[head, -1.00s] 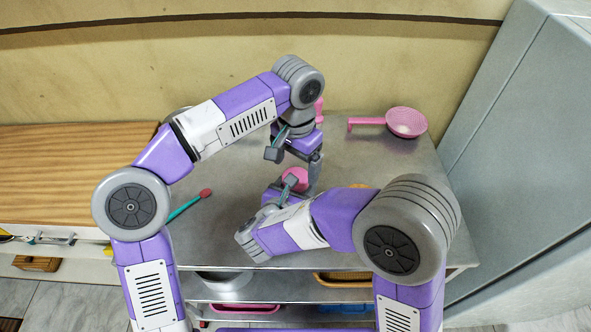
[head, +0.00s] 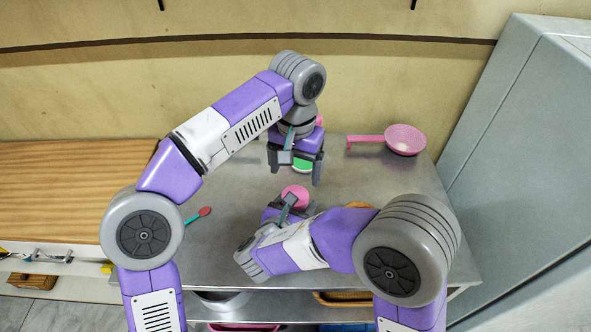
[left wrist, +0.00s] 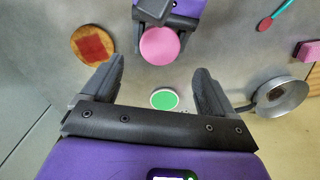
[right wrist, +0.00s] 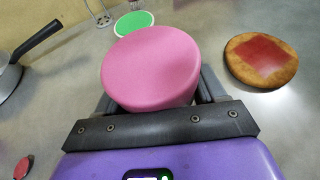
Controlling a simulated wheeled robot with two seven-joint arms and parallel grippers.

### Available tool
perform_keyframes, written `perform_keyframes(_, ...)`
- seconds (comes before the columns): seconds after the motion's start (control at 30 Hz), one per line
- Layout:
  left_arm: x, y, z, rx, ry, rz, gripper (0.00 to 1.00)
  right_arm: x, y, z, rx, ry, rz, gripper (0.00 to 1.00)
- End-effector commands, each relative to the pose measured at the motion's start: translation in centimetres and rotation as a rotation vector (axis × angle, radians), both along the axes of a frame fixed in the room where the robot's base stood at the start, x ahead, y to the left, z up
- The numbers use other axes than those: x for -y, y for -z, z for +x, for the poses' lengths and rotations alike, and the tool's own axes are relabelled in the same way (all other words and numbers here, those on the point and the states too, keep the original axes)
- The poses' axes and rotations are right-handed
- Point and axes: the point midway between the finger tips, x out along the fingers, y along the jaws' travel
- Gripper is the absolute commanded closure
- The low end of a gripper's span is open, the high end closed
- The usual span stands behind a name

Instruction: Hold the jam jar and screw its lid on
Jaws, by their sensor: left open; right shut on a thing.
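My right gripper (right wrist: 150,100) is shut on a pink, round, flat-topped jar (right wrist: 152,65), which stands upright between its fingers. The jar also shows in the head view (head: 295,196) and in the left wrist view (left wrist: 160,47). A flat green disc with a pale rim (left wrist: 164,99), perhaps the lid, lies on the metal table behind the jar. It also shows in the right wrist view (right wrist: 133,23). My left gripper (head: 295,172) is open and empty, pointing down over the disc; the disc shows between its fingers, apart from both.
A toast slice with a red square (right wrist: 262,60) lies beside the jar. A pink strainer (head: 404,140) is at the back right, a red-and-teal spoon (head: 198,216) at the left. A dark-handled pan (left wrist: 282,97) stands nearby. A grey cabinet (head: 520,150) bounds the right side.

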Motion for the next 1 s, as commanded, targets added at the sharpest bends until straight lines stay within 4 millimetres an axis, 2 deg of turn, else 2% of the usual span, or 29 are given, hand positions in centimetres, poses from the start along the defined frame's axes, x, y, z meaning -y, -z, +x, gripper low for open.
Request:
perform_keyframes(0.27,-0.1,0.7,0.0,-0.002,0.000,0.001,0.13,0.0,0.1,0.0,-0.004,0.000,-0.001,1.00)
perform_keyframes(0.7,-0.1,6.8,-0.1,-0.003,0.002,0.001,0.13,0.0,0.1,0.0,-0.003,0.001,0.000,1.00)
perform_keyframes(1.0,-0.1,8.1,-0.1,0.000,0.002,-0.001,0.13,0.0,0.1,0.0,-0.003,0.001,0.000,1.00)
